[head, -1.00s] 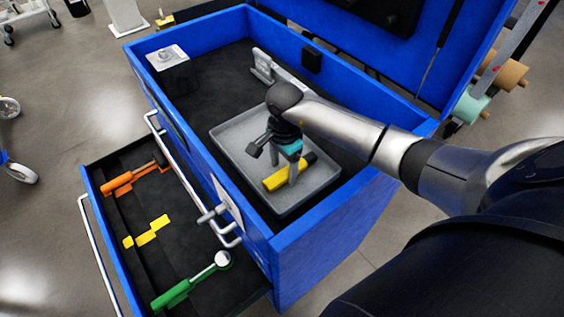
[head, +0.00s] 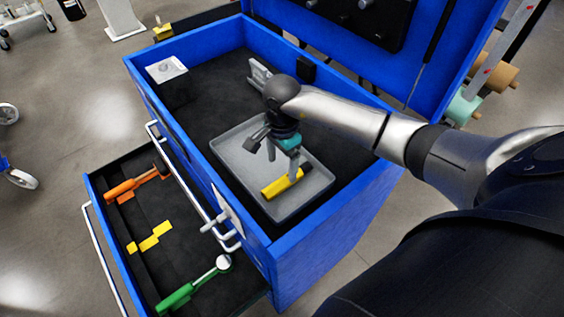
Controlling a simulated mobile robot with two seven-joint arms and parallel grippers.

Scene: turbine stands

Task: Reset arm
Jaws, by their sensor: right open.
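My right arm reaches in from the right over the open blue tool chest (head: 330,243). My right gripper (head: 283,165) points down above the grey tray (head: 240,175) inside the chest. It is open. A yellow-handled tool (head: 282,184) lies in the tray just below and beside the fingers; one finger partly overlaps it in the picture, and I cannot tell whether they touch. My left gripper is not in view.
An open drawer (head: 150,205) on the chest's left holds an orange-handled tool (head: 132,187), yellow pieces (head: 150,236) and a green-handled ratchet (head: 190,289). A white-topped box (head: 166,69) stands in the chest's far left corner. The raised lid (head: 430,60) stands behind.

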